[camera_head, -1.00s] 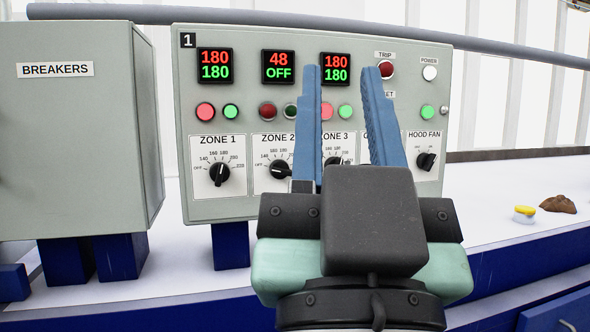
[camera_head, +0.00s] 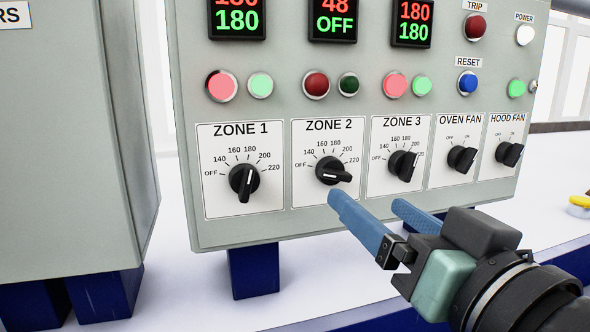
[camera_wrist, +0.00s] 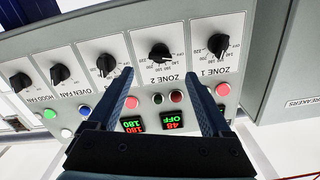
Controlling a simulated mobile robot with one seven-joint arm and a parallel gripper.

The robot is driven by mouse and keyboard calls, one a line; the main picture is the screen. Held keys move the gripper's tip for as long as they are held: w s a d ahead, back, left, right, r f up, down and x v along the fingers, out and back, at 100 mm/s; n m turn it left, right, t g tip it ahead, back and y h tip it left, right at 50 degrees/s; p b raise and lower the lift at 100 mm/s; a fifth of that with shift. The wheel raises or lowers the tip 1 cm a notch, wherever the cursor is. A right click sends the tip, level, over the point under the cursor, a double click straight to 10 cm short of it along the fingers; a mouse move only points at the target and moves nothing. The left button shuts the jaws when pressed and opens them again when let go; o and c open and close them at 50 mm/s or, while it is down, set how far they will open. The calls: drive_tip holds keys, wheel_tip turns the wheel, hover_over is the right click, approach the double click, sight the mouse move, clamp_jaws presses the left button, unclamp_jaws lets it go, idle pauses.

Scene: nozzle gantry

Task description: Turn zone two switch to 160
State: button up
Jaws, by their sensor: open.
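The zone 2 switch (camera_head: 333,171) is a black knob on a white scale card marked OFF, 140 to 220. The zone 2 display (camera_head: 333,22) reads 48 above OFF. My gripper (camera_head: 367,202) is open and empty, below and right of this knob, apart from it. In the wrist view, which shows the panel upside down, the zone 2 switch (camera_wrist: 160,55) lies between the two blue fingers (camera_wrist: 158,77), beyond their tips.
The zone 1 knob (camera_head: 244,181) and zone 3 knob (camera_head: 403,165) flank the switch. Oven fan (camera_head: 461,159) and hood fan (camera_head: 509,153) knobs are farther right. Lit buttons line the panel above. A breakers box (camera_head: 70,150) stands at left.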

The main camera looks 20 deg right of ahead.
sight(338, 179)
drive_tip(key=w+p, duration=0.2)
drive_tip(key=w, duration=0.7)
drive_tip(key=shift+w+a+p, duration=0.15)
drive_tip(key=shift+a+p, duration=0.05)
drive_tip(key=shift+p, duration=0.1)
clamp_jaws()
